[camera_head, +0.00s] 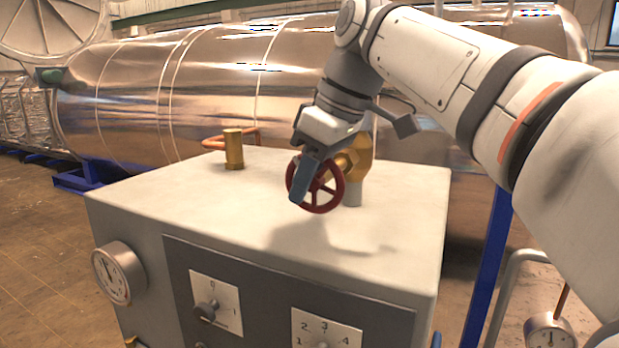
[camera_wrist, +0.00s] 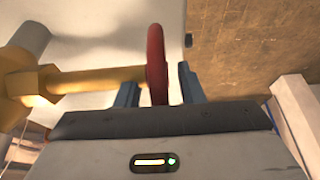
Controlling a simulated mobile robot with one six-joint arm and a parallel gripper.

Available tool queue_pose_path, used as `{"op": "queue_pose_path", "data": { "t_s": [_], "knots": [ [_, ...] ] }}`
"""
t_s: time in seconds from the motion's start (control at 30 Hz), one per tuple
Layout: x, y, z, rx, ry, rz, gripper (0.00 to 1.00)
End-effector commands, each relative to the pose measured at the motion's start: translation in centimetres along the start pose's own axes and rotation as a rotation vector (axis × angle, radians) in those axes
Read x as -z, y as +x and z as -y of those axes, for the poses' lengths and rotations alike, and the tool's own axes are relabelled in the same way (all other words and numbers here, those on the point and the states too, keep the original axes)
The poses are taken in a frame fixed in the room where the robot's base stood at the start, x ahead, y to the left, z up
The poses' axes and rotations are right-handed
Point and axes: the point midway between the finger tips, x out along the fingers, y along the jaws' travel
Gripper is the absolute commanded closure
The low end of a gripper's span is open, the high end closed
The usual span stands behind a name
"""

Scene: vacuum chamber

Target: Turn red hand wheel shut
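The red hand wheel (camera_head: 340,186) stands upright on a brass valve (camera_head: 359,162) on top of the pale cabinet. In the wrist view the wheel (camera_wrist: 156,62) shows edge-on, with its brass stem (camera_wrist: 100,80) running left. My gripper (camera_head: 300,185) is at the wheel's left part, and its finger covers some of the rim and spokes. In the wrist view my gripper (camera_wrist: 158,88) is open, with one blue-grey finger on each side of the rim. A gap shows between each finger and the rim.
The cabinet top (camera_head: 180,205) is mostly bare. The front has a gauge (camera_head: 118,272) and a knob (camera_head: 207,310). A large metal tank (camera_head: 210,85) lies behind.

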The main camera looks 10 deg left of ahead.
Motion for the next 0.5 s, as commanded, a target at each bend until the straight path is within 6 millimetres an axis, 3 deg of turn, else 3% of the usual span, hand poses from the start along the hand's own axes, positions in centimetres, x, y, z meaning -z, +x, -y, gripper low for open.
{"op": "queue_pose_path", "data": {
  "t_s": [0.5],
  "knots": [
    [0.05,-0.01,0.04,0.001,-0.001,0.0,1.0]
  ]
}}
